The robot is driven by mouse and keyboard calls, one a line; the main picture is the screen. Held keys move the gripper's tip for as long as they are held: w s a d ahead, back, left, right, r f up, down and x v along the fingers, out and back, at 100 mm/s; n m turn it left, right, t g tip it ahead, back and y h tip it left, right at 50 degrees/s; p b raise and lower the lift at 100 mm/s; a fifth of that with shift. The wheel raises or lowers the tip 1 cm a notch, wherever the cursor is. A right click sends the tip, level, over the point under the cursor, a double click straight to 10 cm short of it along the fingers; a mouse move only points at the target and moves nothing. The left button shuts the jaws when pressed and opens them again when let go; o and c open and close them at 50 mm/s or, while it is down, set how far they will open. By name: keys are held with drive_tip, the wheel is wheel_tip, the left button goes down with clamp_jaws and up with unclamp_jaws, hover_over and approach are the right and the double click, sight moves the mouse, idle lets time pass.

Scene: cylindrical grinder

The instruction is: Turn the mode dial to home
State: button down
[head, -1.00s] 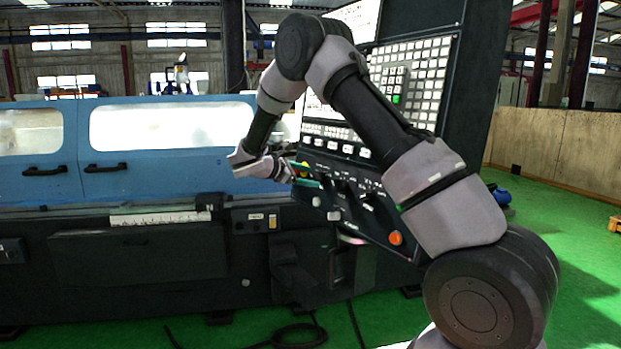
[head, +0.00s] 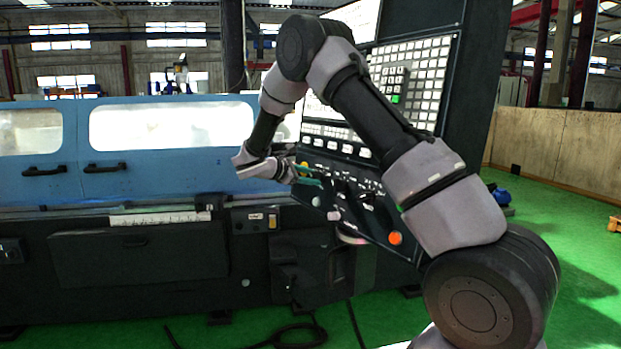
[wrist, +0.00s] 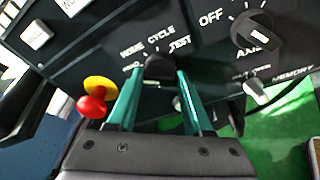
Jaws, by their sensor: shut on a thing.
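The mode dial (wrist: 159,67) is a black knob on the dark control panel (wrist: 110,30), in the upper middle of the wrist view. White labels sit around it; CYCLE and TEST are readable, and the labels at its left are blurred. My gripper (wrist: 158,78) has one teal finger on each side of the knob and is shut on it. Which label the dial points at cannot be told. In the head view my gripper (head: 315,177) is at the panel's left side, and the dial cannot be made out there.
A red and yellow mushroom button (wrist: 93,100) stands close to the left finger. Another black dial (wrist: 252,32), near OFF, is at the upper right. A white button (wrist: 36,34) is at the upper left. The blue machine doors (head: 65,167) are left of my gripper.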

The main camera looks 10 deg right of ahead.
drive_tip(key=m+t, duration=0.1)
drive_tip(key=m, duration=0.2)
drive_tip(key=shift+m, duration=0.4)
drive_tip(key=shift+s+f+m+t, duration=0.15)
drive_tip(key=shift+m+t, duration=0.15)
drive_tip(key=shift+m, duration=1)
drive_tip(key=shift+c, duration=1.6)
unclamp_jaws()
drive_tip(key=v, duration=1)
drive_tip(key=shift+s+a, duration=0.15)
drive_tip(key=shift+a, duration=0.2)
